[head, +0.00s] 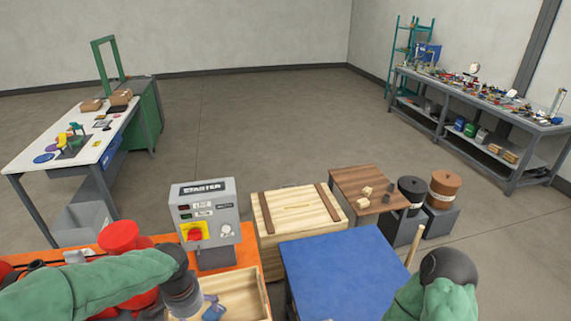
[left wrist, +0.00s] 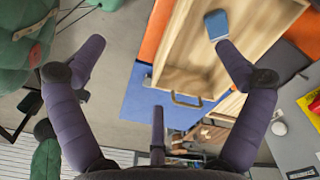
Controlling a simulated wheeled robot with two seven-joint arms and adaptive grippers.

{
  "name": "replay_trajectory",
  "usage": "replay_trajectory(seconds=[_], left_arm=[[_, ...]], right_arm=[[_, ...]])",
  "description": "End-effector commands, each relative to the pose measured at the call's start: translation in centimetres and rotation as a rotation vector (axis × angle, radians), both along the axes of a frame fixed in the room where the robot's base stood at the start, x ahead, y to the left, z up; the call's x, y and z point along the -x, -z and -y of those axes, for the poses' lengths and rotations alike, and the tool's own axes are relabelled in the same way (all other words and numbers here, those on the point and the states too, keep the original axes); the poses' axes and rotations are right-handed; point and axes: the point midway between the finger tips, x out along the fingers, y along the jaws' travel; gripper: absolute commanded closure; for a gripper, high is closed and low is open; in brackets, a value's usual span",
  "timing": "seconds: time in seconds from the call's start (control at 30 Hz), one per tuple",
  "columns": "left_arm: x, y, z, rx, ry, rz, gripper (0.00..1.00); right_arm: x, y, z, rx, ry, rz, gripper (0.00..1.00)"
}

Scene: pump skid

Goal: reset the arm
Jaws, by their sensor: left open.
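My left arm, green with a dark wrist, reaches in from the lower left of the head view, over the orange bench. In the left wrist view my left gripper (left wrist: 155,50) has its purple fingers spread wide with nothing between them. It is above or beside a wooden tray (left wrist: 188,55) with a metal handle. A small blue piece (left wrist: 217,24) shows at the right finger's tip; I cannot tell whether they touch. The tray (head: 245,290) also shows in the head view beside my left wrist. My right arm shows at the lower right; its gripper is out of the picture.
A grey starter box (head: 205,212) with a red-and-yellow switch stands behind the tray. A wooden crate (head: 297,212), a blue-topped table (head: 335,270) and a brown table (head: 350,182) lie to the right. A tan stick (head: 415,245) stands near my right arm. Open floor lies beyond.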

Motion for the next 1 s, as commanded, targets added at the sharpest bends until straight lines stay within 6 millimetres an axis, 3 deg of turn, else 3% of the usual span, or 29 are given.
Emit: replay_trajectory(seconds=[0.47,0.77,1.0], left_arm=[[0.0,6.8,3.1,0.110,-0.080,-0.031,0.00],[1.9,15.5,6.7,0.238,-0.247,-0.074,0.00],[4.9,22.1,9.2,0.311,-0.440,-0.107,0.00]], right_arm=[[-0.1,0.0,0.0,0.000,0.000,0.001,0.60],[-0.1,0.0,0.0,0.000,0.000,0.001,0.60],[-0.1,0.0,0.0,0.000,0.000,0.001,0.60]])
